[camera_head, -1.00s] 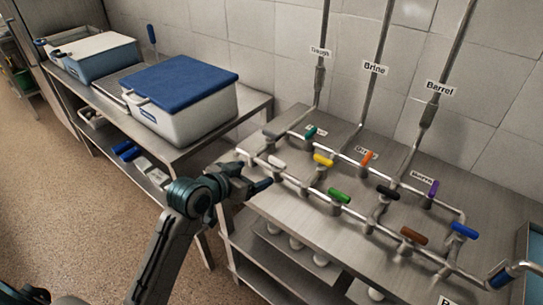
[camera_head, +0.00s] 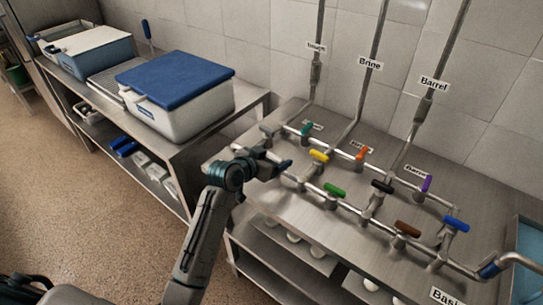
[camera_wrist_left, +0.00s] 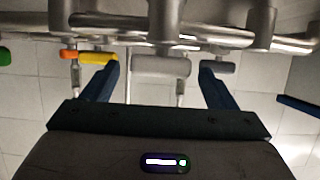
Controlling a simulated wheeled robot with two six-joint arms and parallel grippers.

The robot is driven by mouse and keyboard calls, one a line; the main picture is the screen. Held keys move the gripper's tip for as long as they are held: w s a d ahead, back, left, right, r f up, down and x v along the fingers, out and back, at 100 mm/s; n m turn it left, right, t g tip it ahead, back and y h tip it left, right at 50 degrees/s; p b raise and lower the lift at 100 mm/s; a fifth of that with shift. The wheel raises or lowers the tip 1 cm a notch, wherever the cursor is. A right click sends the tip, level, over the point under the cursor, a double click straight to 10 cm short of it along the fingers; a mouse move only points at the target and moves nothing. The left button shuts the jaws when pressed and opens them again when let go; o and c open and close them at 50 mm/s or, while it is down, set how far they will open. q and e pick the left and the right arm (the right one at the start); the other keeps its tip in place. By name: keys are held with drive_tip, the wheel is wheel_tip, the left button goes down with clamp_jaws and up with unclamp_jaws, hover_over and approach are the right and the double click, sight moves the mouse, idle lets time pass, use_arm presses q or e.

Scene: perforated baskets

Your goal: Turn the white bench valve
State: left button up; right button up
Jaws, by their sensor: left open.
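The white valve handle (camera_wrist_left: 162,66) shows in the left wrist view as a pale bar across the space between my left gripper's fingers (camera_wrist_left: 160,78). Both fingers are apart, one on each side of the handle; I cannot tell whether either touches it. My right gripper is not in view.
Close by are a grey handle (camera_head: 268,130), a yellow handle (camera_head: 318,156) and a green handle (camera_head: 334,190). Several other coloured handles sit along the pipes to the right. A blue-lidded box (camera_head: 178,95) stands on the left table.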

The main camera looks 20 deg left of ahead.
use_arm(q)
drive_tip(key=shift+c, duration=0.4)
drive_tip(key=c, duration=0.9)
